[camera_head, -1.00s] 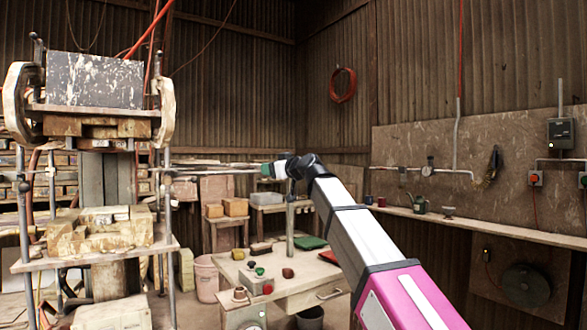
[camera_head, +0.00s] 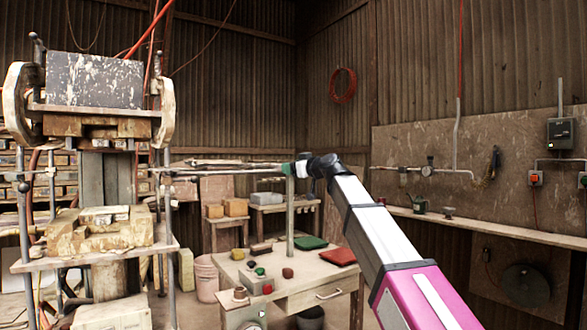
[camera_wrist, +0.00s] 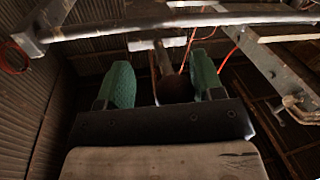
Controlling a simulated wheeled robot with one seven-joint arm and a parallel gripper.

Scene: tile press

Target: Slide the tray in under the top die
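The top die (camera_head: 100,127) hangs under the dark, paint-flecked block of the press at the left of the head view. Below it, with a gap between, a worn block (camera_head: 98,238) rests on a pale, flat, tray-like plate (camera_head: 60,262). I cannot tell for sure that this plate is the tray. My gripper (camera_head: 286,170) is well to the right of the press, touching neither. In the wrist view my gripper (camera_wrist: 160,85) has its two green fingers wide apart. A brownish shape shows between them, apparently farther off; nothing seems held.
A workbench (camera_head: 310,298) with small coloured parts stands right of the press. Pale bars (camera_head: 225,165) show between the press and my gripper. Large metal bars (camera_wrist: 190,22) cross the top of the wrist view. A wall shelf (camera_head: 470,222) is at the right.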

